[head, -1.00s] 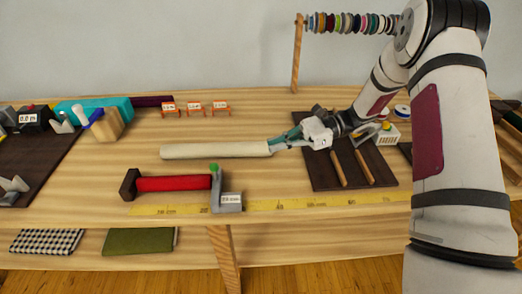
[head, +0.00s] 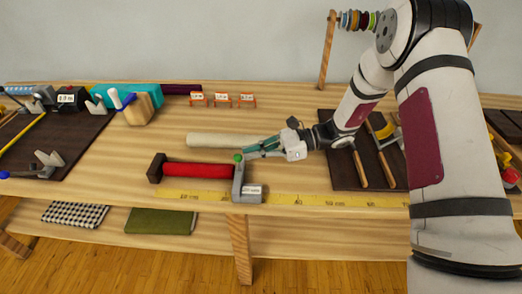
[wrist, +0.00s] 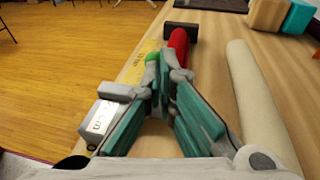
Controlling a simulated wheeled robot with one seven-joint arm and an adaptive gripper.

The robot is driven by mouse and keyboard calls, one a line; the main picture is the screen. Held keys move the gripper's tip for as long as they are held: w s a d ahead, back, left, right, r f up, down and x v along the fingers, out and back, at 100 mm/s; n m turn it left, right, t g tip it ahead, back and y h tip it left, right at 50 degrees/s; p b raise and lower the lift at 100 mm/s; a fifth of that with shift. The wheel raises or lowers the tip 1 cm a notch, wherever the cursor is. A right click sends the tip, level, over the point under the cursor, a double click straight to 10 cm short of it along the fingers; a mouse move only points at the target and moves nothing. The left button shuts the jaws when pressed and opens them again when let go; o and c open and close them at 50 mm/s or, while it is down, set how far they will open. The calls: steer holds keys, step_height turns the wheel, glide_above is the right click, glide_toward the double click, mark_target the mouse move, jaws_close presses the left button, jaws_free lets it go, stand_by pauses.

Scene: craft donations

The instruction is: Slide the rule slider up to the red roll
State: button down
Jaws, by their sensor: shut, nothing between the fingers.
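The rule slider (head: 248,194) is a grey block with a label, an upright plate and a green knob (head: 238,158). It sits on the yellow rule (head: 310,199) at the right end of the red roll (head: 200,170). Any gap between plate and roll is too small to tell. The roll's left end is at a dark block (head: 155,168). My gripper (head: 248,155) is shut and empty, with its fingertips beside the slider's upright, on its right. In the wrist view the fingertips (wrist: 162,88) partly hide the plate and the near end of the roll; contact is unclear.
A cream roll (head: 215,140) lies just behind the red roll. A dark mat with wooden-handled tools (head: 350,178) lies to the right, under my arm. Small orange stands (head: 222,100) are at the back. The rule's right stretch is clear.

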steer(key=shift+s+a, duration=0.1)
steer(key=shift+a, duration=0.55)
steer(key=v, duration=1.5)
steer(key=s+d+r+n+h+p, duration=0.2)
steer(key=s+r+n+h, duration=0.65)
steer(key=s+r, duration=0.65)
steer(key=s+d+r+n+t+h+p, duration=0.1)
steer(key=s+d+r+n+t+h, duration=0.2)
steer(key=s, duration=0.5)
steer(key=s+d+r+n+t+h+p, duration=0.1)
steer(key=s+d+r+n+t+h, duration=0.2)
steer(key=s+d, duration=0.3)
steer(key=shift+s+r+n+t+h, duration=0.3)
steer(key=shift+s+r+n+h, duration=0.4)
steer(key=shift+s+n, duration=0.25)
